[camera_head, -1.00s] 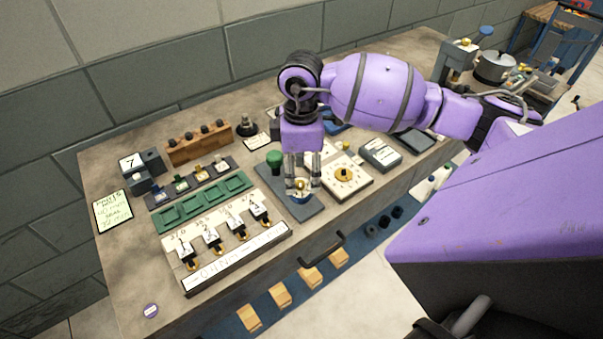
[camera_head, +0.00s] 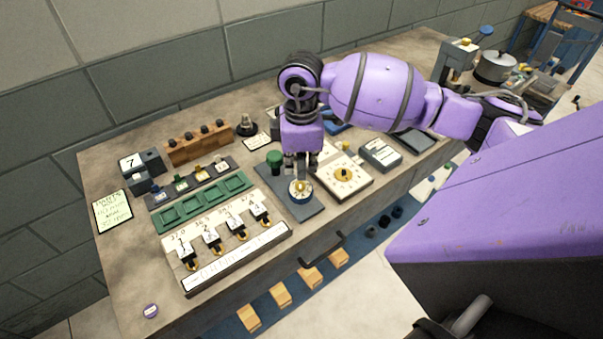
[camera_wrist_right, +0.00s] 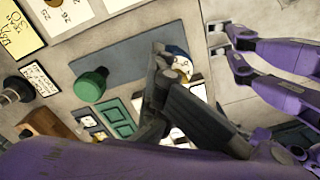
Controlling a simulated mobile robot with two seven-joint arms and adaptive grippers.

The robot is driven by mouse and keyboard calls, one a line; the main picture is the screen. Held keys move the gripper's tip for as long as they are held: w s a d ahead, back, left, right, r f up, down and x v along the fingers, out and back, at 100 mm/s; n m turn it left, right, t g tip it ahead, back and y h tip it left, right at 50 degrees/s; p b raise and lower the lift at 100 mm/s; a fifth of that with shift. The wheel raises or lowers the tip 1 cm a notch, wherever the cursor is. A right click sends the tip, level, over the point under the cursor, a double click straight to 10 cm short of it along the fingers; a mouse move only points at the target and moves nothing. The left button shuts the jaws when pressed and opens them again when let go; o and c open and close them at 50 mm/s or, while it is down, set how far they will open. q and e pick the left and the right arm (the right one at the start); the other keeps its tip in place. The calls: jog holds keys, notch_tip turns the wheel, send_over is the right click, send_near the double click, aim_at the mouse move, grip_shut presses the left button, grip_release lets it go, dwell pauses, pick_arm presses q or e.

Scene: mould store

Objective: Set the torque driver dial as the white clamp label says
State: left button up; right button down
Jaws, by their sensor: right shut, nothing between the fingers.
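A small round dial (camera_head: 301,191) with a white face, blue rim and gold centre sits on a grey-blue plate (camera_head: 307,209). I take it as the torque driver dial. My right gripper (camera_head: 301,176) points down just above it, shut and empty. In the right wrist view the dial (camera_wrist_right: 181,66) shows partly behind the dark fingers (camera_wrist_right: 160,84). Several clamps with white labels stand on a pale board (camera_head: 232,247); their small writing is not clearly readable. My left gripper does not show.
A green knob (camera_head: 274,158) stands beside the dial. A square white dial box (camera_head: 344,177) is close on its right. Green trays (camera_head: 204,203), a green note (camera_head: 112,211) and a 7 sign (camera_head: 132,162) lie left. The bench's front left is mostly clear.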

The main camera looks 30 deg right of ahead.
dwell(0.3)
jog(key=shift+n, duration=0.9)
jog(key=shift+s, duration=0.1)
jog(key=c, duration=1.2)
grip_release()
jog(key=shift+o, duration=0.2)
grip_shut()
